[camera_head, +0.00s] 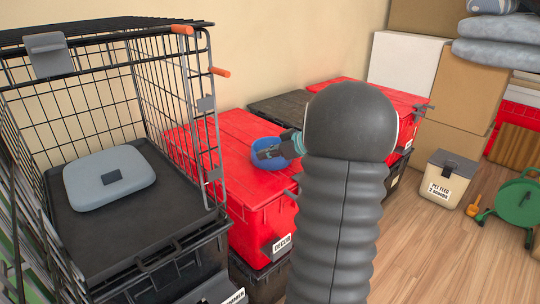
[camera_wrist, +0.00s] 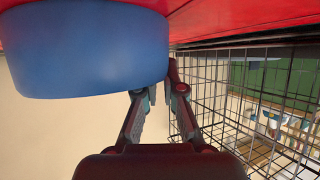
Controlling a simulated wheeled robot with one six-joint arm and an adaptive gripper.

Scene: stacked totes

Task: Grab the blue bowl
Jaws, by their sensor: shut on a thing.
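The blue bowl (camera_head: 288,150) is on top of a red tote (camera_head: 238,128) in the head view, partly covered by my gripper (camera_head: 268,152). In the wrist view the blue bowl (camera_wrist: 90,50) fills the upper left, against the red lid. My gripper (camera_wrist: 161,88) has its two fingers at the bowl's right edge in that view, shut on its wall. The inside of the bowl and the exact contact are hidden. I cannot tell whether the bowl is clear of the lid.
A black wire cage (camera_head: 165,90) stands left of the red tote, holding a grey cushion (camera_head: 108,178). A dark-lidded tote (camera_head: 285,108) and another red tote (camera_head: 340,87) stand behind. Boxes (camera_head: 408,65) and a pet feed bin (camera_head: 448,178) are at right. Wooden floor is open at lower right.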

